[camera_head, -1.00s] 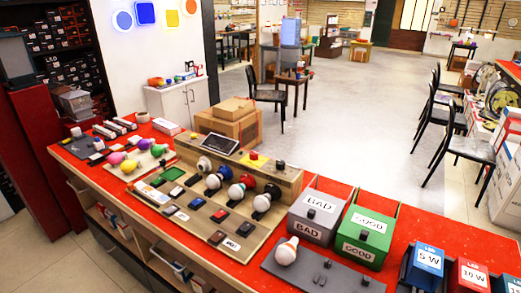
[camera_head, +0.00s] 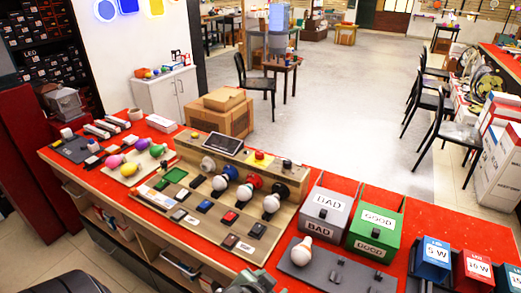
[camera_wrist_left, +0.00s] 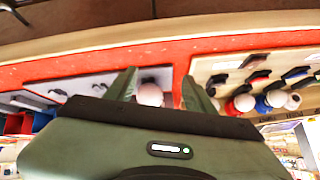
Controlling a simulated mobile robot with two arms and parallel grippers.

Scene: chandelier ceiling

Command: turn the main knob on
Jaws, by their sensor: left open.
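The wooden test panel (camera_head: 215,216) stands on the red counter, with several bulbs in its sockets and a small screen (camera_head: 223,143) on its raised back. A red-and-yellow button (camera_head: 259,156) and a small dark knob (camera_head: 287,163) sit on the top ledge; I cannot tell which is the main knob. A grey-green part of my gripper, apparently the left, shows at the bottom edge in the head view (camera_head: 255,281). In the left wrist view, my left gripper (camera_wrist_left: 160,88) is open, its fingers apart with a white bulb (camera_wrist_left: 150,94) seen between them. My right gripper is not identifiable.
A grey mat (camera_head: 345,276) with a white bulb (camera_head: 301,251) lies right of the panel. BAD (camera_head: 326,211) and GOOD (camera_head: 374,231) boxes stand behind it. Coloured wattage boxes (camera_head: 431,258) are farther right. Coloured bulbs (camera_head: 132,161) lie left of the panel.

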